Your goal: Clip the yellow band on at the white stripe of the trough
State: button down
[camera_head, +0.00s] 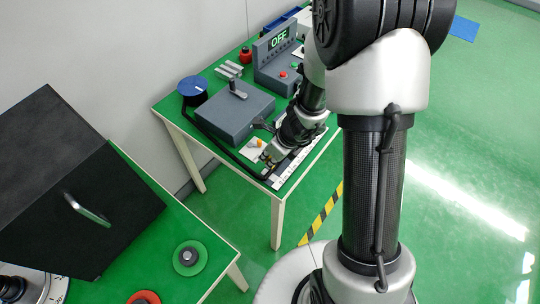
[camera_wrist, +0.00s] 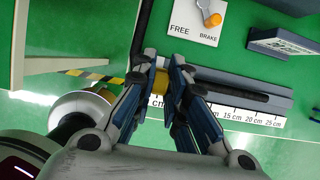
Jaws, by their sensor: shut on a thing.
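My gripper (camera_wrist: 168,82) is shut on the yellow band (camera_wrist: 162,81), of which only a small part shows between the fingers. The grey trough (camera_wrist: 280,103) runs right from the fingers, with a white centimetre scale (camera_wrist: 240,115) along its near side. A black cable (camera_wrist: 235,91) lies in the trough; its stretch behind the fingers is hidden. I cannot make out the white stripe or whether the band touches the cable or trough. In the head view my gripper (camera_head: 270,159) is low at the near left end of the trough, and the band is too small to tell.
On the green table are a grey box (camera_head: 230,112), a blue-topped drum (camera_head: 193,88) and an OFF display (camera_head: 279,40). The table's front edge is close to the trough.

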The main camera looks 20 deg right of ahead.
aim_at(270, 171)
jog(key=shift+f+b, duration=1)
jog(key=shift+f, duration=0.2)
jog(key=shift+f, duration=0.15)
dwell(0.8)
jog(key=shift+f+b, duration=0.3)
jog(key=shift+b, duration=0.25)
jog(key=shift+f+b, duration=0.55)
jog(key=shift+f, duration=0.45)
jog(key=c, duration=1.5)
grip_release()
jog(key=shift+c, duration=0.2)
jog(key=v, duration=1.2)
